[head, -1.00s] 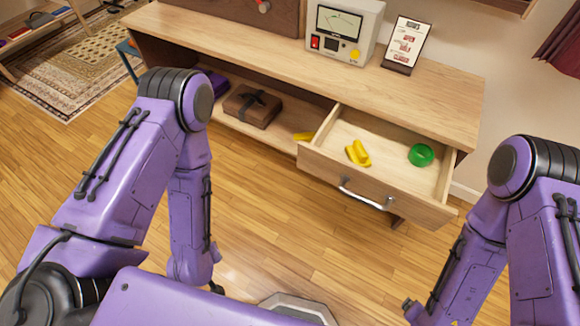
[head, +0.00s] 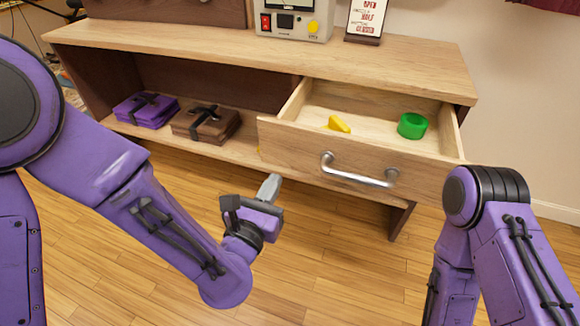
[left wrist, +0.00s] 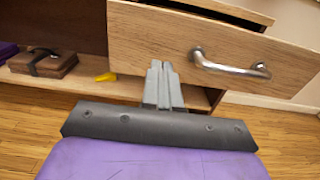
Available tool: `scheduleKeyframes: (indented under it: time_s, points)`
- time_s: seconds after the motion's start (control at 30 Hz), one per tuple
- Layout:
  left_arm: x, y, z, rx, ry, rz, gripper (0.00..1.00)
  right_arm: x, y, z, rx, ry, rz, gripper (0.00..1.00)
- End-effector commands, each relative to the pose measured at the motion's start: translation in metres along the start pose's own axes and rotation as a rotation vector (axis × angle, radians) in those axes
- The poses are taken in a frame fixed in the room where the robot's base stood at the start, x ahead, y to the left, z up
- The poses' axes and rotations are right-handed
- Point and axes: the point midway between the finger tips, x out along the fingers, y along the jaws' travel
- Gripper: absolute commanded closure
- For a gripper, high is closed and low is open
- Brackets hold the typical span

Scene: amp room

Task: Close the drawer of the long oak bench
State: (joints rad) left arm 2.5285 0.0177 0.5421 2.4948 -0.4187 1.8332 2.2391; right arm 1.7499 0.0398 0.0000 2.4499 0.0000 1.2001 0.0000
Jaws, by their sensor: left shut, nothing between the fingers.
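The long oak bench (head: 240,46) stands in front of me. Its drawer (head: 290,137) is pulled out at the right side, with a metal bar handle (head: 358,178) on its front. A yellow item (head: 338,124) and a green ring (head: 412,126) lie in the drawer. My left gripper (head: 270,187) is shut and empty, below and left of the handle, in front of the drawer's lower left corner. In the left wrist view its fingers (left wrist: 159,85) point toward the bench, left of the handle (left wrist: 230,68). My right gripper is out of view; only my right arm shows.
The lower shelf holds a purple folded bundle (head: 146,110) and a brown strapped bundle (head: 206,123). A device with a red switch (head: 294,22) and a sign (head: 365,20) stand on the bench top. Wooden floor (head: 330,260) is clear in front.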

Motion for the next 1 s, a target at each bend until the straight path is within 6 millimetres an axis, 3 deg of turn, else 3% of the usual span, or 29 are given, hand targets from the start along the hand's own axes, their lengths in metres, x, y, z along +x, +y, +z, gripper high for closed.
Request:
scheduleKeyframes:
  time_s: [0.03,0.13,0.2,0.5,0.7,1.0]
  points:
    - [0.009,0.001,-0.011,0.0,-0.009,0.004,1.0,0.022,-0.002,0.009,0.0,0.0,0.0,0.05]
    - [0.023,0.001,-0.011,-0.002,-0.007,0.003,1.0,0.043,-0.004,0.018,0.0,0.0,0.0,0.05]
    - [0.039,0.0,-0.001,0.004,0.0,0.001,1.0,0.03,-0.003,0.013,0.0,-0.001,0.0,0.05]
    - [0.096,0.001,-0.002,0.005,0.001,0.002,1.0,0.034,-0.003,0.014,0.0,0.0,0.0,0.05]
    - [0.111,0.0,-0.001,0.004,0.002,0.0,1.0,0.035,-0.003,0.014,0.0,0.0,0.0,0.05]
    - [0.111,0.001,-0.001,0.003,0.002,0.001,1.0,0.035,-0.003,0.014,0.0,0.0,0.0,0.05]
